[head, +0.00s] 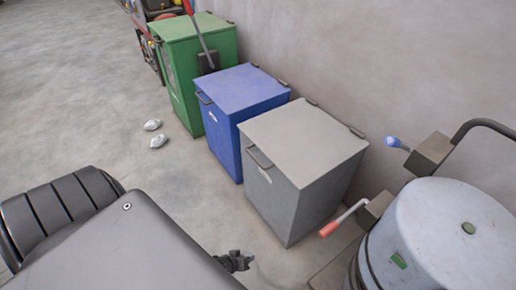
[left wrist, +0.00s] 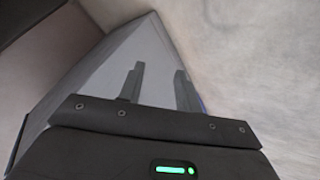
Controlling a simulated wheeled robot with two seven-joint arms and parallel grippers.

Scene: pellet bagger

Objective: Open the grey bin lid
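The grey bin (head: 300,165) stands between the blue bin and the drum in the head view. Its lid (head: 303,140) lies flat and closed, with a dark handle (head: 260,157) on the front edge and hinges along the wall side. A dark gripper (head: 240,260), seemingly my left one, shows small at the bottom, in front of the grey bin and apart from it. In the left wrist view my left gripper (left wrist: 158,85) has its two fingers apart with nothing between them. A grey surface (left wrist: 100,75), likely the grey bin, fills the view behind them. My right gripper is not seen.
A closed blue bin (head: 240,90) and a green bin (head: 195,45) stand to the left along the wall. A pale drum (head: 440,240) with a red-tipped lever (head: 343,218) stands close at the right. Two crumpled pieces (head: 158,141) lie on the otherwise clear floor at left.

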